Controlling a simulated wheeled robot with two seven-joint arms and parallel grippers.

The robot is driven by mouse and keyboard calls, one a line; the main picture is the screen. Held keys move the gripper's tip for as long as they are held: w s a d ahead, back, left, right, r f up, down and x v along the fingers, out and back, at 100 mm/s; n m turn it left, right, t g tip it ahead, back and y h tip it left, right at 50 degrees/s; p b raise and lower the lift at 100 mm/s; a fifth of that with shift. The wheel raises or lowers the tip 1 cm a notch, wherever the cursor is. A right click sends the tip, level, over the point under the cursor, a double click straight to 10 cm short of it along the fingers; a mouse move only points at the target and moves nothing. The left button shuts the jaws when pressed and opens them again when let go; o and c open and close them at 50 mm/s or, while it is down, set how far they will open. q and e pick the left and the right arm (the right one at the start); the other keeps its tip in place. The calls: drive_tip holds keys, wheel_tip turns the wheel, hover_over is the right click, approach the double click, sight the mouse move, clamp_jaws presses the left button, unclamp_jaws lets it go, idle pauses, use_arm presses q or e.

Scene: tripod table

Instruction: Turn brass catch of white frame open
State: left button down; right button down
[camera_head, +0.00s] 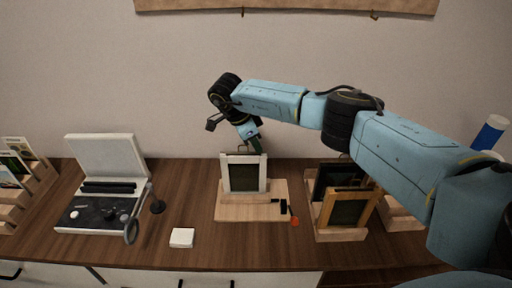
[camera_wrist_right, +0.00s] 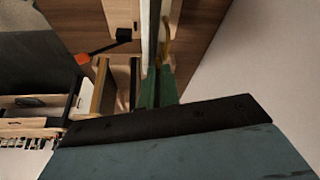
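The white frame (camera_head: 263,174) stands upright on a wooden board (camera_head: 230,213), its dark panel facing me. The wrist view shows it edge-on as a pale strip (camera_wrist_right: 149,30). A narrow brass-coloured piece (camera_wrist_right: 166,38), seemingly the catch, shows beside that strip on the frame's back side; in the head view it is hidden. My right gripper (camera_head: 257,148) reaches down behind the frame's top edge. Its green fingers (camera_wrist_right: 158,78) lie side by side with almost no gap, close to the brass piece; whether they touch it I cannot tell. My left gripper is out of view.
A wooden rack with framed panels (camera_head: 341,236) stands further right. A white square (camera_head: 182,238) and an open case (camera_head: 104,155) are left. The table's front middle is clear.

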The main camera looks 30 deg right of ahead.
drive_tip(key=shift+w+m+g+b, duration=0.15)
drive_tip(key=shift+m+g+b, duration=0.5)
drive_tip(key=shift+m, duration=1.05)
drive_tip(key=shift+y, duration=0.3)
drive_tip(key=c, duration=1.6)
unclamp_jaws()
drive_tip(key=shift+r, duration=0.1)
drive_tip(key=v, duration=1.3)
drive_tip(key=shift+w+a+b, duration=0.15)
drive_tip(key=shift+b, duration=0.25)
